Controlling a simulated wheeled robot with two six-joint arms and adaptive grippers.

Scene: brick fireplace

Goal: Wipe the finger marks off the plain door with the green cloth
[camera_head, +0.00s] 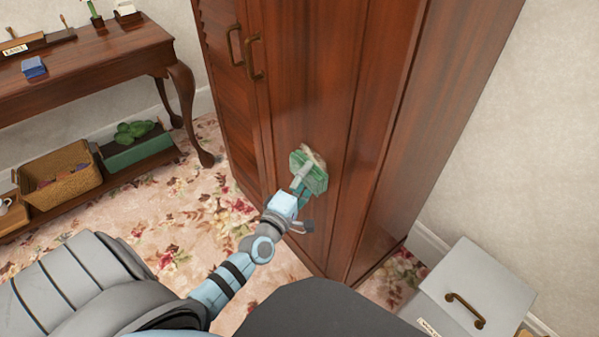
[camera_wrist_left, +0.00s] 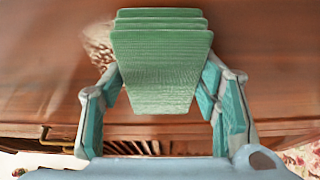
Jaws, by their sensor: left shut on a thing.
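The wardrobe's plain door (camera_head: 310,80) is smooth reddish-brown wood, with a brass handle near its upper left edge. My left gripper (camera_head: 302,182) is shut on the folded green cloth (camera_head: 319,180), low on this door. The cloth appears to lie against the wood; any small gap cannot be told. Pale finger marks (camera_head: 314,156) show just past the cloth's upper edge. In the left wrist view, the cloth (camera_wrist_left: 160,70) sits between the two fingers, and the pale marks (camera_wrist_left: 98,42) show at its left, partly hidden behind it. My right gripper is not in view.
The ribbed door (camera_head: 222,90) with its own handle adjoins on the left. A wooden side table (camera_head: 90,65) stands at left, a wicker basket (camera_head: 60,178) on its low shelf. A grey box (camera_head: 465,285) with a brass handle stands at lower right. Flowered carpet shows between.

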